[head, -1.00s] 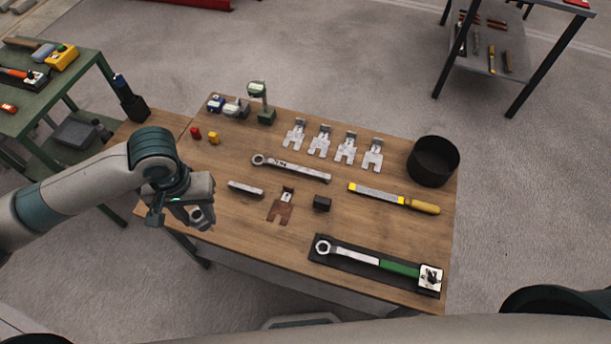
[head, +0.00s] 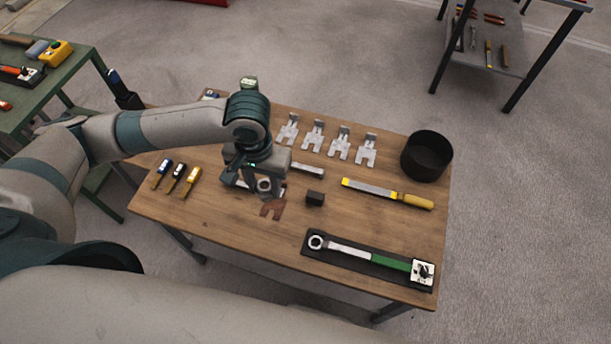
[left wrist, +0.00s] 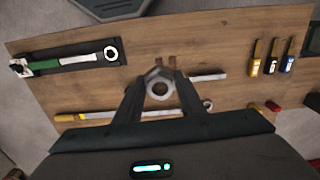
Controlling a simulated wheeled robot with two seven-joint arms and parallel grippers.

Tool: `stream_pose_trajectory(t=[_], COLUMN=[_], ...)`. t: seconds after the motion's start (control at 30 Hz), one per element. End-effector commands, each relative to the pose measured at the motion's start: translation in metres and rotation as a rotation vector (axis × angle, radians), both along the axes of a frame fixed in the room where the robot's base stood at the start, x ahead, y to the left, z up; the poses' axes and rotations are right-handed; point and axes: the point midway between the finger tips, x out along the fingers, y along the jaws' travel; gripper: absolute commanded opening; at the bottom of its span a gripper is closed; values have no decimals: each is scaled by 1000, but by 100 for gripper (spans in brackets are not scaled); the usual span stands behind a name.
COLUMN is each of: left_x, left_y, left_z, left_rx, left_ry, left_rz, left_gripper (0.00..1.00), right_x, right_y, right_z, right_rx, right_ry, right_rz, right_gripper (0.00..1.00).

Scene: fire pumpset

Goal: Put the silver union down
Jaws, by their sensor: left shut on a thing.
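The silver union (head: 264,185) is a small metal ring-shaped fitting held in my left gripper (head: 258,182), above the middle of the wooden table. In the left wrist view the union (left wrist: 158,73) sits between the two dark fingers of the left gripper (left wrist: 160,84), its round opening facing the camera. A rusty brown forked bracket (head: 271,209) lies on the table just below the gripper in the head view and is partly hidden. I cannot tell the exact height of the union over the table. My right gripper is not in view.
Silver forked brackets (head: 340,143) stand in a row behind. A dark block (head: 315,198), a yellow-handled file (head: 388,193), a black bin (head: 427,155) and a torque wrench on a black mat (head: 366,258) lie rightward. Three small screwdriver-like tools (head: 177,178) lie left. The front-left tabletop is clear.

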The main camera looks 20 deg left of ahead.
Motion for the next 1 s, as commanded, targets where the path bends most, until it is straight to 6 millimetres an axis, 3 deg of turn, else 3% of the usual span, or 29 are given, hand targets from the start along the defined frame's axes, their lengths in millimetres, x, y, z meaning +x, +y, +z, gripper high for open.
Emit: stream_pose_trajectory(t=[0.3, 0.47, 0.67, 1.0], left_x=[1, 9, 33, 73], left_y=[-1, -11, -46, -130], left_z=[0, -6, -21, -44], left_rx=[-1, -3, -5, -4], left_ry=[-1, -6, -16, -12], left_rz=[1, 14, 61, 178], left_gripper=[0, 0, 0, 0], right_x=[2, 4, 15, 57], right_y=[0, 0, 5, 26], right_z=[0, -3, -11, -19], right_rx=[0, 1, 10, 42], right_ry=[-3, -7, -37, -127], right_rz=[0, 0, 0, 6], right_gripper=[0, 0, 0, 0])
